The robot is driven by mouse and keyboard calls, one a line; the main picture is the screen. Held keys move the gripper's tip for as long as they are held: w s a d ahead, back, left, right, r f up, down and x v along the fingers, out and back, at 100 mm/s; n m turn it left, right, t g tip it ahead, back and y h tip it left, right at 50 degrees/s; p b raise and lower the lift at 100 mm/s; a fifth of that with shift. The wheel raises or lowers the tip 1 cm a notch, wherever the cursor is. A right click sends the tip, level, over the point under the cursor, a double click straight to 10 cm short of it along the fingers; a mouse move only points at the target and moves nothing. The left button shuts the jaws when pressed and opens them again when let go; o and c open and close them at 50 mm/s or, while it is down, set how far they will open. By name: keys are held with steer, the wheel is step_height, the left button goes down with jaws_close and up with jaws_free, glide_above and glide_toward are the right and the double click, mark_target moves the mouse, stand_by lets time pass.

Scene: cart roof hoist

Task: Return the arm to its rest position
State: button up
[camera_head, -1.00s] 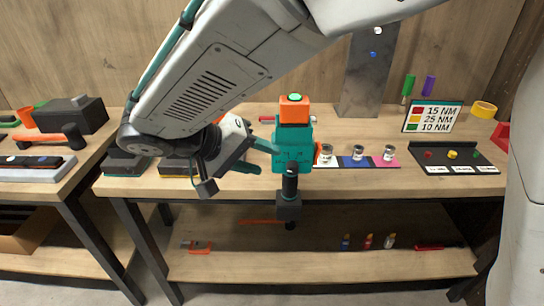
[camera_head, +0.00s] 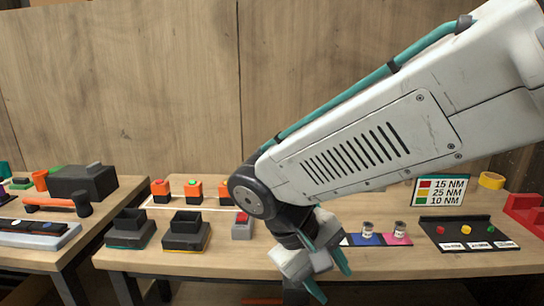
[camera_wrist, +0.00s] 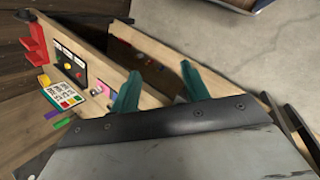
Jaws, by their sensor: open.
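My arm (camera_head: 370,140) stretches from the upper right down across the middle in the head view, in front of the bench. My gripper (camera_head: 328,278) hangs at its lower end, in front of the bench's front edge. Its two teal fingers are apart with nothing between them. In the wrist view my gripper (camera_wrist: 160,78) also shows spread, empty fingers, with the bench on the left and grey floor beyond. The teal tool is not visible in either current view.
The bench (camera_head: 400,266) holds black holders (camera_head: 187,230), orange blocks (camera_head: 160,188), a torque sign (camera_head: 440,190), a black rack (camera_head: 465,235) and a red stand (camera_head: 524,212). A second bench (camera_head: 60,252) stands left.

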steer(key=s+d+r+m+y, duration=0.2)
steer(key=s+d, duration=0.3)
steer(key=d, duration=0.3)
steer(key=s+d+r+m+t+y, duration=0.1)
steer(key=s+d+m+y, duration=0.3)
steer(key=d, duration=0.5)
steer(key=shift+s+r, duration=0.35)
steer(key=shift+s, duration=0.45)
steer(key=shift+d, duration=0.1)
